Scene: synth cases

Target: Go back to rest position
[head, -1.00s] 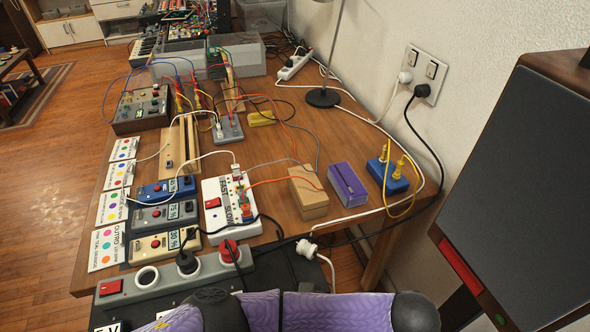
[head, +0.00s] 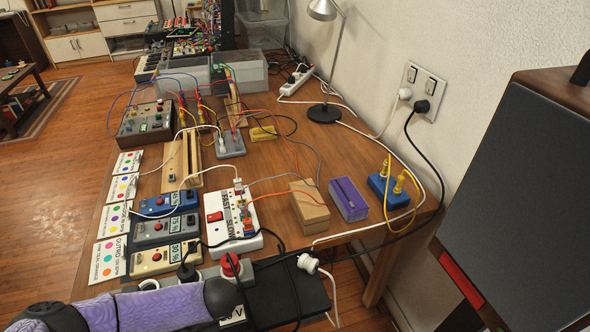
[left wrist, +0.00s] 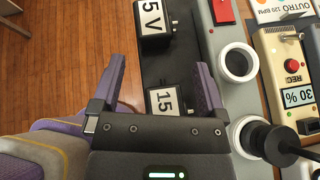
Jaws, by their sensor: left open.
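My left gripper (left wrist: 157,85) is open and empty in the left wrist view. Its two purple fingers stand apart over a black surface (left wrist: 173,60). A black block labelled 15 (left wrist: 166,100) shows between the fingers, and a block labelled 5V (left wrist: 153,18) lies just beyond them. In the head view my purple-sleeved arm (head: 165,305) crosses the lower left corner, in front of the table's near edge. The fingers are not clearly visible there. My right gripper is in neither view.
A grey power strip (left wrist: 223,25) with sockets and a black plug (left wrist: 280,143) lies right of my left gripper. The wooden table (head: 290,235) holds a white box (head: 228,225), a wooden block (head: 309,205) and many cables. A large speaker (head: 515,190) stands at right.

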